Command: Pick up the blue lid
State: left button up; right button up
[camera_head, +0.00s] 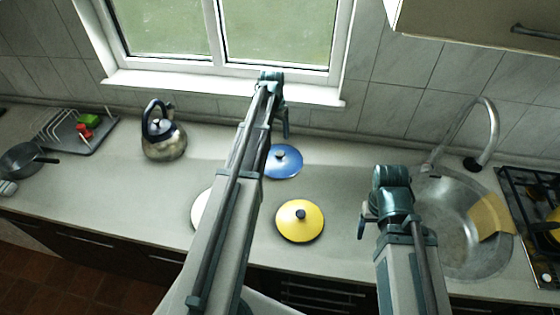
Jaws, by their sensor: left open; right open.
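The blue lid (291,168) lies flat on the light countertop, with a dark knob on top. Its left edge is hidden behind my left arm. My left gripper (286,131) hangs just above and behind the lid, apart from its knob as far as I can tell. It is open and nothing shows in it. My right gripper (363,226) is open and empty, low over the counter between the yellow lid and the sink.
A yellow lid (300,227) lies in front of the blue one. A white item (198,214) is mostly hidden behind my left arm. A kettle (165,141), dish rack (75,131) and pan (20,160) stand left. The sink (453,253) and stove (528,188) are right.

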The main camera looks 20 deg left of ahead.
aim_at(280, 153)
pick_arm(q)
jog(key=shift+w+d+f+b, duration=0.1)
jog(key=shift+w+f+b, duration=0.15)
jog(key=shift+f+b, duration=1.95)
jog(key=shift+w+a+f+b, duration=0.1)
jog(key=shift+w+f+b, duration=0.2)
jog(key=shift+f+b, duration=1.85)
jog(key=shift+w+d+f+b, duration=0.1)
jog(key=shift+w+f+b, duration=0.15)
jog(key=shift+f+b, duration=1.95)
pick_arm(e)
jog(key=shift+f, duration=6.7)
jog(key=shift+r, duration=0.1)
pick_arm(q)
grip_shut()
